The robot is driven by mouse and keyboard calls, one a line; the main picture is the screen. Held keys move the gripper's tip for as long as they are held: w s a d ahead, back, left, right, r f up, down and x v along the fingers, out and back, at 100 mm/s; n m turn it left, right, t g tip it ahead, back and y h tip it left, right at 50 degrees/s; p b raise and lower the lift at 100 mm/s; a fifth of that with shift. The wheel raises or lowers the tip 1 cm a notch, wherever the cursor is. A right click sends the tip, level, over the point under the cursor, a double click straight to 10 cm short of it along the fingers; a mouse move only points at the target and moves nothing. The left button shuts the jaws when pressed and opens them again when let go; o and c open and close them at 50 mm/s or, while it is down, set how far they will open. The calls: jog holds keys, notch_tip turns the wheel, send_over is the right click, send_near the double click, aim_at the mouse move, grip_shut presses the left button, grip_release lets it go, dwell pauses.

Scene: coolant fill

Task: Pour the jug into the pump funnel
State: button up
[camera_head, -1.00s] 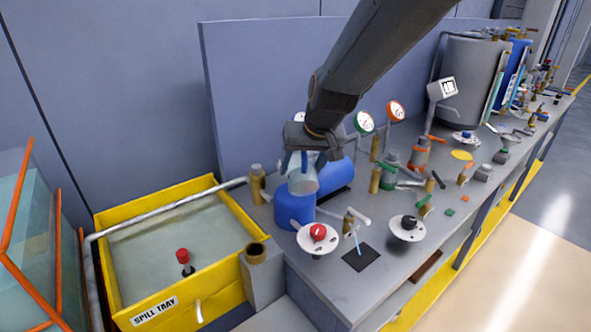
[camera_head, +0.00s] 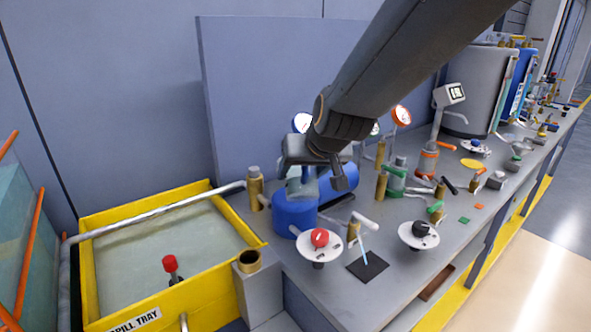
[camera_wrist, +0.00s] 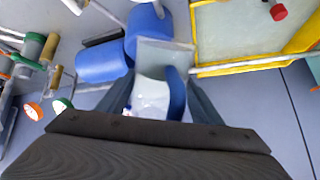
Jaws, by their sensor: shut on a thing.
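My gripper (camera_head: 305,165) is shut on the jug, just above the blue pump. The jug (camera_wrist: 152,95) is pale and translucent with a blue handle (camera_wrist: 176,93), and it lies between my fingers in the wrist view. The pump also shows in the wrist view (camera_wrist: 147,28), beyond the jug. I cannot tell whether liquid is flowing.
A yellow spill tray (camera_head: 88,275) stands at the left, with a red knob (camera_head: 169,264) in it. Brass valves, gauges (camera_head: 401,116) and a red-knobbed dial (camera_head: 320,238) crowd the bench right of the pump.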

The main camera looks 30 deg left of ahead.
aim_at(303, 201)
jog(key=shift+d+f+t+y+b, duration=0.1)
jog(key=shift+f+t+y+b, duration=0.75)
jog(key=shift+b, duration=1.8)
jog(key=f+t+b, duration=0.1)
jog(key=b, duration=0.1)
jog(key=s+f+t+y+b, duration=0.1)
jog(key=b, duration=0.2)
jog(key=d+f+t+b, duration=0.1)
jog(key=b, duration=0.1)
jog(key=shift+s+n+y+b, duration=0.3)
jog(key=shift+s+y, duration=0.05)
jog(key=shift+s, duration=0.05)
jog(key=f+t+y+b, duration=0.1)
jog(key=b, duration=0.2)
jog(key=s+t+b, duration=0.1)
jog(key=b, duration=0.3)
jog(key=shift+d+f+y, duration=0.35)
jog(key=shift+y, duration=0.05)
jog(key=shift+f+b, duration=0.1)
jog(key=shift+b, duration=0.55)
jog(key=shift+s+n+t+y+b, duration=0.1)
jog(key=shift+n+t+y+b, duration=0.25)
jog(key=shift+b, duration=0.25)
